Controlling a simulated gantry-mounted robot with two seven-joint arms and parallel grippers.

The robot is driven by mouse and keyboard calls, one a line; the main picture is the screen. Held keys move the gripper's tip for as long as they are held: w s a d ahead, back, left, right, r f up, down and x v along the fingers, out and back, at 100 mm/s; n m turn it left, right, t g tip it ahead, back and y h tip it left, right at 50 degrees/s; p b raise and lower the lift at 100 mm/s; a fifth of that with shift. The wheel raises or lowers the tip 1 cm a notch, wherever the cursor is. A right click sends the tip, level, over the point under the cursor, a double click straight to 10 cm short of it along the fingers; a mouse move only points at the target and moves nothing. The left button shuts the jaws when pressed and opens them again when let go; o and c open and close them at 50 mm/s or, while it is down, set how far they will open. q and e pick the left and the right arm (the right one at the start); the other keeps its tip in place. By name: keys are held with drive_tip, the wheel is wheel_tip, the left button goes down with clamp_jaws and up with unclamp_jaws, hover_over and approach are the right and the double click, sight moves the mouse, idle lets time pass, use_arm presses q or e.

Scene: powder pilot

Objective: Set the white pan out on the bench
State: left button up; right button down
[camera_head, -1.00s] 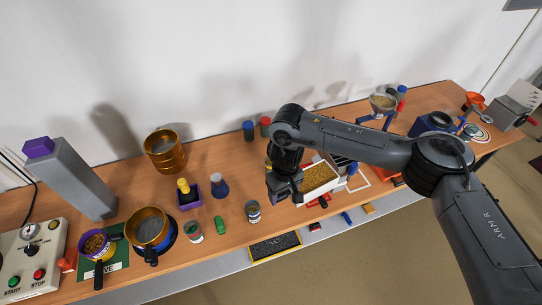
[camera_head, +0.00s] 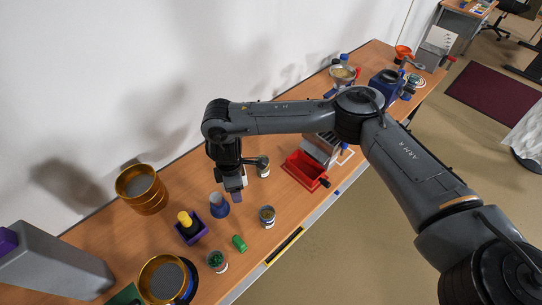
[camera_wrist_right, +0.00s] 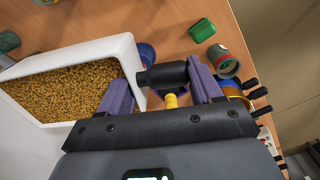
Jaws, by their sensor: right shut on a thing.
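The white pan (camera_wrist_right: 133,55), filled with golden-brown grains, takes up the left of the right wrist view. My right gripper (camera_wrist_right: 160,85) is shut on its short black handle (camera_wrist_right: 160,75), with a purple finger on each side. In the head view my right gripper (camera_head: 234,190) is above the bench (camera_head: 285,192), beside the blue flask (camera_head: 220,208). I cannot make out the pan in the head view; my right arm may hide it. My left gripper is in neither view.
A purple holder with a yellow-topped item (camera_head: 188,224), a jar (camera_head: 217,262), a green piece (camera_head: 240,243) and an open can (camera_head: 267,215) stand nearby. Gold sieves (camera_head: 142,190) are at the left. A red tray (camera_head: 303,172) sits to the right.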

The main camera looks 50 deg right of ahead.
drive_tip(key=s+d+f+n+b, duration=0.1)
drive_tip(key=s+d+f+n, duration=0.1)
drive_tip(key=s+d+f, duration=0.6)
drive_tip(key=s+d+f+n, duration=0.2)
drive_tip(key=s+d+f, duration=0.1)
drive_tip(key=s+d, duration=0.8)
drive_tip(key=s+d+r+n, duration=0.1)
drive_tip(key=s+d, duration=0.1)
drive_tip(key=d, duration=0.2)
drive_tip(key=s+d+n, duration=0.1)
drive_tip(key=s+d, duration=0.2)
drive_tip(key=d, duration=0.2)
drive_tip(key=w+a+f, duration=0.2)
drive_tip(key=w, duration=0.1)
drive_tip(key=w+a+f+b, duration=0.1)
drive_tip(key=w+a+f, duration=0.1)
drive_tip(key=w+a, duration=0.1)
drive_tip(key=w+a+f, duration=0.2)
drive_tip(key=w, duration=0.1)
drive_tip(key=shift+w+a+f+b, duration=0.2)
drive_tip(key=shift+a+b, duration=0.05)
drive_tip(key=shift+b, duration=0.1)
drive_tip(key=shift+f+b, duration=0.3)
drive_tip(key=shift+f, duration=1.75)
drive_tip(key=shift+c, duration=0.9)
unclamp_jaws()
drive_tip(key=shift+f, duration=0.1)
